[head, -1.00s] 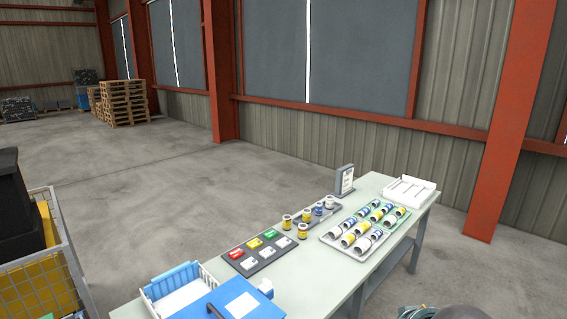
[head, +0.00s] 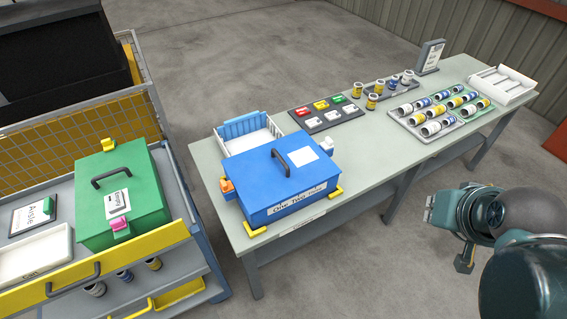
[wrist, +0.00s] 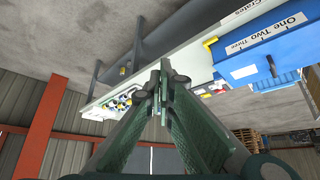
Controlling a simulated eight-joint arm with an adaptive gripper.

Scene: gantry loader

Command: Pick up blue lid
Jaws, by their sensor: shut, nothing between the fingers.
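The blue lid (head: 262,166) tops a blue box on the grey-green table in the head view. It has a dark arched handle (head: 294,157) and a white card on its top. In the wrist view the lid (wrist: 230,68) appears upside down at upper right, with its handle partly in view. My gripper (wrist: 160,66) is shut and empty, its fingertips together. It is well apart from the lid. In the head view my arm is at lower right, off the table's front side, and the fingertips are hard to make out.
Orange and white clips (head: 228,188) and yellow corner pieces (head: 254,229) sit around the box. A white-and-blue basket (head: 247,133) stands behind it. Trays of cans (head: 440,112) fill the table's far end. A cart with a green box (head: 125,190) stands left. Floor at the table's front is clear.

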